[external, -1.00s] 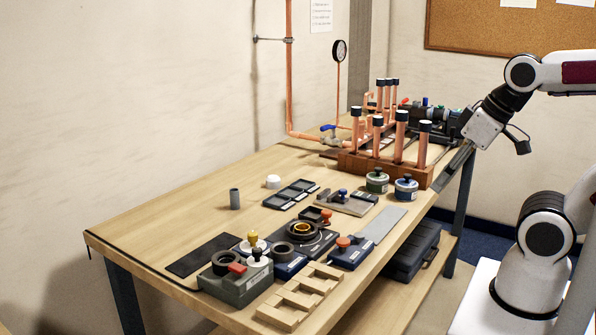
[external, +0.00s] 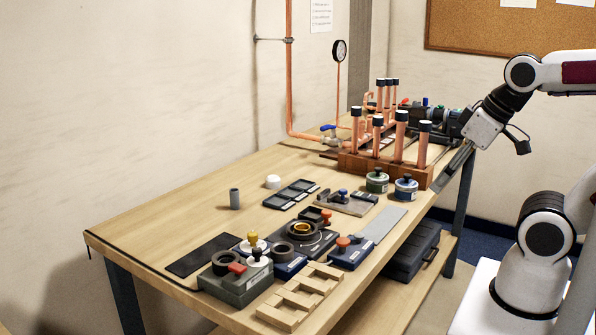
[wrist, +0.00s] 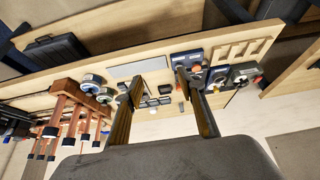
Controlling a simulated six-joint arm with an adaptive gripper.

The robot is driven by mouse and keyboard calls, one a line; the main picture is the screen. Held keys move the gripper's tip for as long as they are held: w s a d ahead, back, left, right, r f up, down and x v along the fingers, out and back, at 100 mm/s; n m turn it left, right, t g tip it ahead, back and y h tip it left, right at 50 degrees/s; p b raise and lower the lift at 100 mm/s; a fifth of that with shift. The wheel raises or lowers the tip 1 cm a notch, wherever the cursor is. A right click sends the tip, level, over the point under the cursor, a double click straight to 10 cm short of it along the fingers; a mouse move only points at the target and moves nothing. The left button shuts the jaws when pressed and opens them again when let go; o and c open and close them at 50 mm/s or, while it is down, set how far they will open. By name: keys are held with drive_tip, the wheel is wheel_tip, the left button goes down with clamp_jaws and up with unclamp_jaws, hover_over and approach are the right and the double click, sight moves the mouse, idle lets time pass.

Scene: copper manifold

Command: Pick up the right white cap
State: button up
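A small white round cap (external: 273,181) lies on the wooden table, behind the row of dark trays. Two other white round pieces sit at the front left of the table: one under a yellow knob (external: 252,244) and one under a black knob (external: 259,260). I cannot tell which of these is the right white cap. My gripper (external: 453,168) hangs at the table's right end beside the copper manifold, away from all the white pieces. In the wrist view my gripper (wrist: 159,80) has its two fingers wide apart with nothing held between them.
Upright black-capped copper pipes (external: 400,130) stand in a wooden rack close to my gripper. Two round tins (external: 377,181), dark trays (external: 291,193), a grey cylinder (external: 235,198) and a slotted wooden block (external: 300,297) occupy the table. The left rear of the tabletop is clear.

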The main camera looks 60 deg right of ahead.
drive_tip(key=shift+o, duration=0.4)
drive_tip(key=shift+w, duration=0.1)
drive_tip(key=w+d+r+n+t+h, duration=0.15)
drive_tip(key=w+d+n, duration=0.4)
drive_tip(key=w, duration=0.65)
drive_tip(key=w+d+r+n+t+h, duration=0.15)
drive_tip(key=w+d+n, duration=0.25)
drive_tip(key=w+n, duration=0.5)
drive_tip(key=w+d+r+n+t, duration=0.25)
drive_tip(key=w+d+n, duration=0.2)
drive_tip(key=w, duration=0.95)
drive_tip(key=w+d+f+n+t+y, duration=0.25)
drive_tip(key=w+f+n+y, duration=0.25)
drive_tip(key=w+f+n, duration=1)
drive_tip(key=n+g+y, duration=0.1)
drive_tip(key=n+y, duration=0.2)
drive_tip(key=n, duration=0.2)
approach(274, 176)
drive_tip(key=shift+w+a+r, duration=0.1)
drive_tip(key=shift+w+a, duration=0.15)
drive_tip(key=shift+w, duration=0.35)
drive_tip(key=shift+w+a+r, duration=0.1)
drive_tip(key=shift+w+a, duration=0.15)
drive_tip(key=shift+w, duration=0.35)
drive_tip(key=shift+a+f+n, duration=0.1)
drive_tip(key=shift+f+n, duration=0.55)
drive_tip(key=shift+n, duration=0.15)
drive_tip(key=shift+x, duration=1.25)
